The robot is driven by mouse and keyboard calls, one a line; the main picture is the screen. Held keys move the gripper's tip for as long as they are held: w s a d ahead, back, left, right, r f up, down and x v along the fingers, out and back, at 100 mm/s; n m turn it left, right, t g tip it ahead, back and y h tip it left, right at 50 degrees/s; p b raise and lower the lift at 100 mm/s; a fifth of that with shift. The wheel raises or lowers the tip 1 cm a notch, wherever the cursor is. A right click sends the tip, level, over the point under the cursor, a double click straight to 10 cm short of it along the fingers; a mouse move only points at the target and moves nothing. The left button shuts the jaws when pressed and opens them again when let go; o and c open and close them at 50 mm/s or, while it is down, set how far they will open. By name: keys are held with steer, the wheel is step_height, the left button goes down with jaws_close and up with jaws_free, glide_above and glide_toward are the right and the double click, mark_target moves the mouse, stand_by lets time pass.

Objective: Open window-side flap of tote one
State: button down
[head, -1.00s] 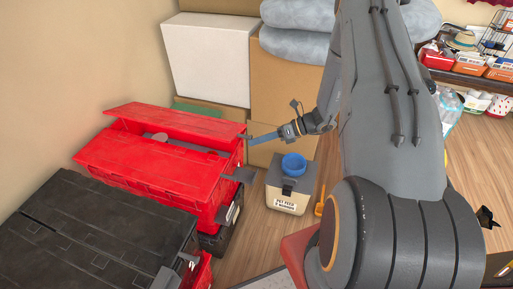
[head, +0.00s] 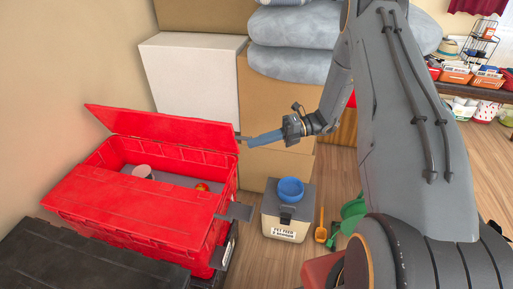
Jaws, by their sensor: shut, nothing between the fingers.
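A red tote (head: 222,203) stands at the left, stacked above something dark. Its far flap (head: 165,128) is lifted and tilted up, so the inside shows. Its near flap (head: 135,208) lies closed across the near half. Inside are a pinkish cup-like item (head: 143,171) and a small red-orange item (head: 202,187). My gripper (head: 247,141) is shut, with its blue-grey fingers at the right end of the raised flap. I cannot tell whether they touch it. The frame does not show which flap is on the window side.
A black lidded tote (head: 85,262) is nearer, at lower left. A pet feed bin (head: 286,222) with a blue bowl (head: 290,189) on top stands right of the red tote. Boxes (head: 195,72) and grey cushions (head: 292,45) are stacked behind. Wooden floor lies to the right.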

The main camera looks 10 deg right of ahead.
steer(key=shift+w+d+r+b, duration=0.2)
steer(key=shift+w+d, duration=0.15)
steer(key=shift+w, duration=0.15)
steer(key=shift+w+d+r+b, duration=0.1)
steer(key=shift+w+d+b, duration=0.15)
steer(key=shift+w, duration=0.2)
